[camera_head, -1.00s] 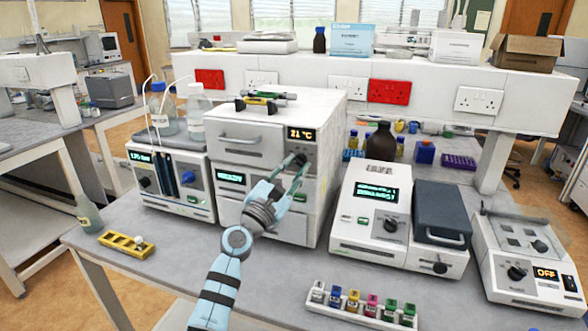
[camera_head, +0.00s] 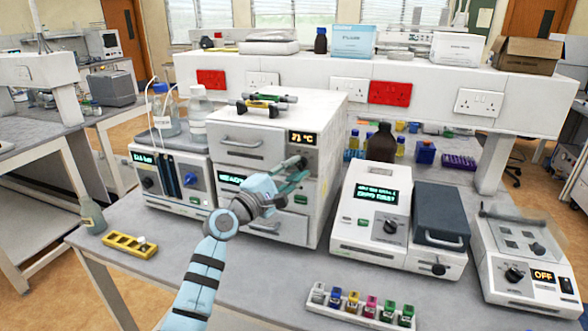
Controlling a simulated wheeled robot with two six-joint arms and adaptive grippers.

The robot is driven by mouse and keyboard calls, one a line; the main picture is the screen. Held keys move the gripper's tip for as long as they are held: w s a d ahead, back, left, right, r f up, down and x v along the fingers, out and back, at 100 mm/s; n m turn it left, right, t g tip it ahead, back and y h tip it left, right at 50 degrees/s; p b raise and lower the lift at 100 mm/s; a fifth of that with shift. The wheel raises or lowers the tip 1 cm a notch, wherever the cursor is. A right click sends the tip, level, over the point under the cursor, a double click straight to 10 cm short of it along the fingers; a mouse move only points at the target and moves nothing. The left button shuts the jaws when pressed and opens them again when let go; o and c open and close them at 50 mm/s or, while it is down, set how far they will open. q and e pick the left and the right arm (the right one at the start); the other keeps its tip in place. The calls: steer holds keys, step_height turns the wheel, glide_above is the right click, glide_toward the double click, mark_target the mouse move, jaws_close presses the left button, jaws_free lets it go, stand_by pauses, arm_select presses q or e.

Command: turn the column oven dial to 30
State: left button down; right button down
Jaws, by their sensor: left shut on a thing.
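The column oven (camera_head: 228,147) is the white stacked unit in the middle of the bench. Its small display (camera_head: 301,138) shows orange digits ending in 1 °C; the first digit is too blurred to be sure of. My right gripper is not in view.
A pump unit with bottles (camera_head: 168,180) stands left, and a white instrument (camera_head: 368,212) stands right. A rack of coloured vials (camera_head: 361,307) is at the front edge, and a yellow rack (camera_head: 129,245) is at left.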

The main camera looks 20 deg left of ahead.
arm_select(q)
steer(key=shift+f, duration=0.1)
stand_by(0.3)
steer(key=c, duration=1.3)
jaws_free()
steer(key=shift+c, duration=0.2)
steer(key=v, duration=1.2)
